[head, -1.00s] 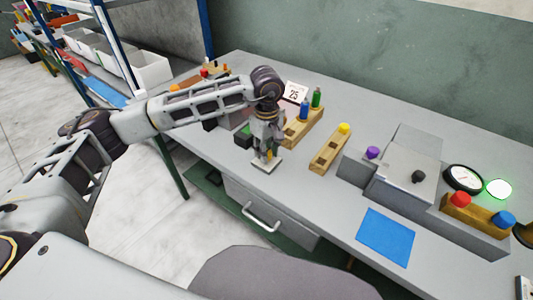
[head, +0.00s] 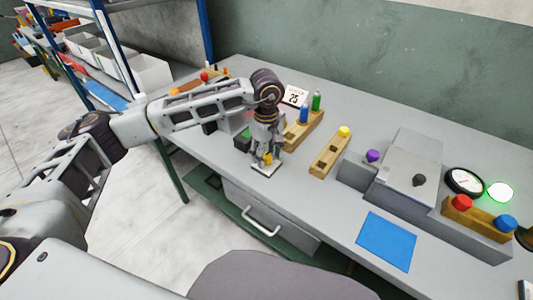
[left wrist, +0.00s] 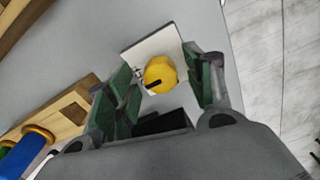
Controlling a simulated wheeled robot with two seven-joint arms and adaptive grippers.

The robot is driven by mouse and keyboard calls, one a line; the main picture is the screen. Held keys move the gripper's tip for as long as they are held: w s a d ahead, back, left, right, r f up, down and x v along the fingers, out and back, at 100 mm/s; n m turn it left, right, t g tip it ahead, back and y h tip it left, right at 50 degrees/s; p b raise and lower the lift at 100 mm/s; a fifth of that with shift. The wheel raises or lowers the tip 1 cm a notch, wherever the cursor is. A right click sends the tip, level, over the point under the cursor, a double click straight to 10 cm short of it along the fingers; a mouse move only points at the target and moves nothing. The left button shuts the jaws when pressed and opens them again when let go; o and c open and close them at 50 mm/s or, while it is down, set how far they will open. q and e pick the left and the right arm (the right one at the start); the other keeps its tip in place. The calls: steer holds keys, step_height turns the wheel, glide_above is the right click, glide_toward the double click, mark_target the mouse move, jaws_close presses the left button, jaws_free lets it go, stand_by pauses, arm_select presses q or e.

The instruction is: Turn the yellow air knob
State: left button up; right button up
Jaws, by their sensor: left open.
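The yellow air knob (left wrist: 160,74) sits on a small white base plate (left wrist: 150,44) in the left wrist view, with a dark mark on its face. It shows partly in the head view (head: 268,158), low between my fingers, on its plate (head: 265,170) near the table's front edge. My left gripper (head: 268,152) points down over the knob. It is open, with its green-padded fingers (left wrist: 165,85) on either side of the knob. A gap shows on both sides in the wrist view. My right gripper is not in view.
A wooden block with blue and green bottles (head: 304,125) stands just right of my left gripper. A wooden strip with a yellow-topped piece (head: 330,155) lies further right. A grey press (head: 405,170), gauge (head: 464,180) and blue mat (head: 386,240) occupy the right side.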

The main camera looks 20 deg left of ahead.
mark_target(266, 155)
arm_select(q)
steer(key=shift+r, duration=0.1)
step_height(266, 155, up, 12)
stand_by(0.8)
stand_by(0.3)
